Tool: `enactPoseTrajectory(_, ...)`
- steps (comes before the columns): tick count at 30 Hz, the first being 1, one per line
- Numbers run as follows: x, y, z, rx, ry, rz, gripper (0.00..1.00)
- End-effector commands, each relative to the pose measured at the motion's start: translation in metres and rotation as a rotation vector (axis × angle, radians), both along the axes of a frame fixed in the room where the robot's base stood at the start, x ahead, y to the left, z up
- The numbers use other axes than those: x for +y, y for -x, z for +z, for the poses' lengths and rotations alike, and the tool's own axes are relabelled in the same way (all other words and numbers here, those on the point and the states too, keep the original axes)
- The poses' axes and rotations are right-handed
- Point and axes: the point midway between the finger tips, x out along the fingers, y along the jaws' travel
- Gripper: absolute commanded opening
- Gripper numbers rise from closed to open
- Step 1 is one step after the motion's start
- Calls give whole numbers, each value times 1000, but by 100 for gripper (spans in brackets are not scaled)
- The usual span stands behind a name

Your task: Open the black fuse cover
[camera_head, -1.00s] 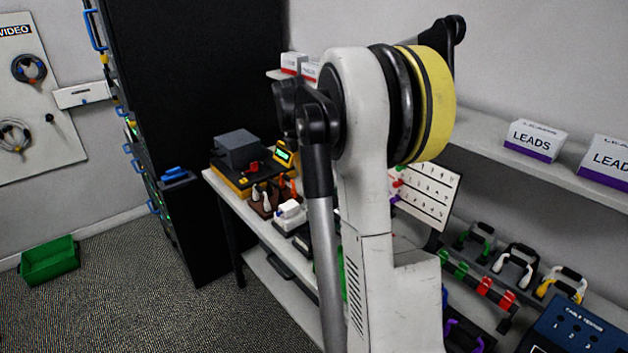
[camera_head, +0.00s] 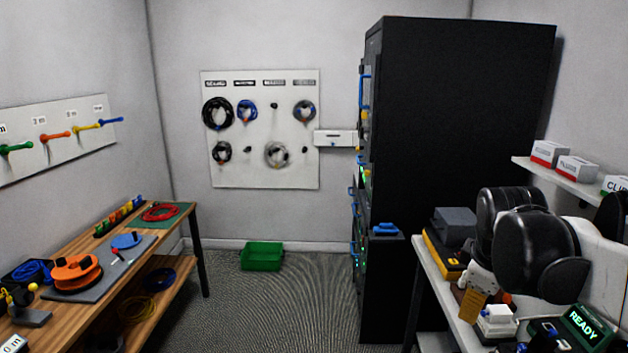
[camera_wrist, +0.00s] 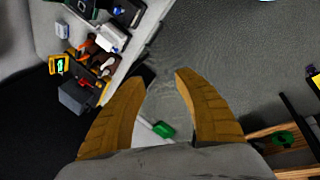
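My gripper (camera_wrist: 164,76) shows in the wrist view with its two tan fingers spread apart and nothing between them. Beyond the fingers is the floor, and it hangs clear of the bench. In the head view a tan finger shows in front of the right bench, partly behind my black wrist. I cannot make out a black fuse cover for certain. A dark grey box (camera_head: 455,225) stands on a yellow and black base (camera_head: 441,256) at the bench's far end. The box also shows in the wrist view (camera_wrist: 73,96).
The tall black rack (camera_head: 450,120) stands behind the right bench. A white plug-like block (camera_head: 496,320) and a READY display (camera_head: 584,326) are at the bench's near end. A green bin (camera_head: 262,257) sits on open floor. A wooden bench (camera_head: 60,319) with cables is at left.

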Motion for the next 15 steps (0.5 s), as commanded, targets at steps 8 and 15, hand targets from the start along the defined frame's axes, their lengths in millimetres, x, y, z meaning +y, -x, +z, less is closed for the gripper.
enactPoseTrajectory(8, 104, 70, -29, -245, -279, -352, 38)
enactPoseTrajectory(15, 145, 107, -57, -338, -483, -556, 38)
